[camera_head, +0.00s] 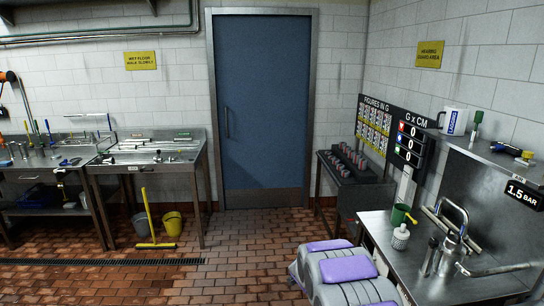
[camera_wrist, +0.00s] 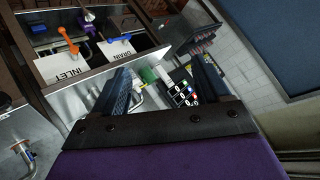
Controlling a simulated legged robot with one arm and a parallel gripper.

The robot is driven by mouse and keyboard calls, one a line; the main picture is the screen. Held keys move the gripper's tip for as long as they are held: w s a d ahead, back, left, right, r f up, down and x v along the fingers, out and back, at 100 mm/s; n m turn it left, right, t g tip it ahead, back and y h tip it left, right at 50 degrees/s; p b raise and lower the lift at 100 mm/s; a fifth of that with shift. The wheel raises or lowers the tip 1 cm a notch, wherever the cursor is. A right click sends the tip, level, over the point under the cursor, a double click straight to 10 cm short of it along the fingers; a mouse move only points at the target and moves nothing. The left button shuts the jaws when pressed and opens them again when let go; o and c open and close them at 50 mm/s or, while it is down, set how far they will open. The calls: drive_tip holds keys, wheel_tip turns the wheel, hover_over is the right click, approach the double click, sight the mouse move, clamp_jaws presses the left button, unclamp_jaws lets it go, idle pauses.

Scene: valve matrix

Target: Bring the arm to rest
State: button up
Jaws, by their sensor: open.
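My gripper (camera_wrist: 161,70) shows in the wrist view, with its two dark fingers spread apart and nothing between them. Through the gap I see the black score board and a green thing farther off. Purple and grey parts of my own body show at the bottom of the head view. The gripper itself cannot be made out there. In the wrist view, an orange lever (camera_wrist: 68,40) stands by a plate marked INLET (camera_wrist: 70,70). A blue lever (camera_wrist: 119,39) stands by a plate marked DRAIN (camera_wrist: 119,54). I cannot tell how far the fingers are from these.
A blue door (camera_head: 262,105) is at the back. Steel benches (camera_head: 150,158), a yellow bucket (camera_head: 172,223) and a squeegee (camera_head: 150,215) are at left. The middle tiled floor is clear.

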drive_tip(key=s+a+r+n+g+y, duration=0.25)
drive_tip(key=s+a+r+n, duration=0.2)
drive_tip(key=s, duration=0.55)
drive_tip(key=s+a+r+n+g+y, duration=0.2)
drive_tip(key=s+a+r+n+y, duration=0.25)
drive_tip(key=s, duration=0.65)
drive_tip(key=s+d+r+g+h, duration=0.1)
drive_tip(key=s+d+g, duration=0.1)
drive_tip(key=s, duration=1)
drive_tip(key=s+d+r+n+g+h, duration=0.1)
drive_tip(key=s+d+g, duration=0.1)
drive_tip(key=s, duration=1)
drive_tip(key=s+d+r+n+g+h, duration=0.1)
drive_tip(key=s+d+g, duration=0.1)
drive_tip(key=s, duration=1.1)
drive_tip(key=shift+d+r+g, duration=0.3)
drive_tip(key=shift+d+g, duration=0.05)
drive_tip(key=shift+g, duration=0.5)
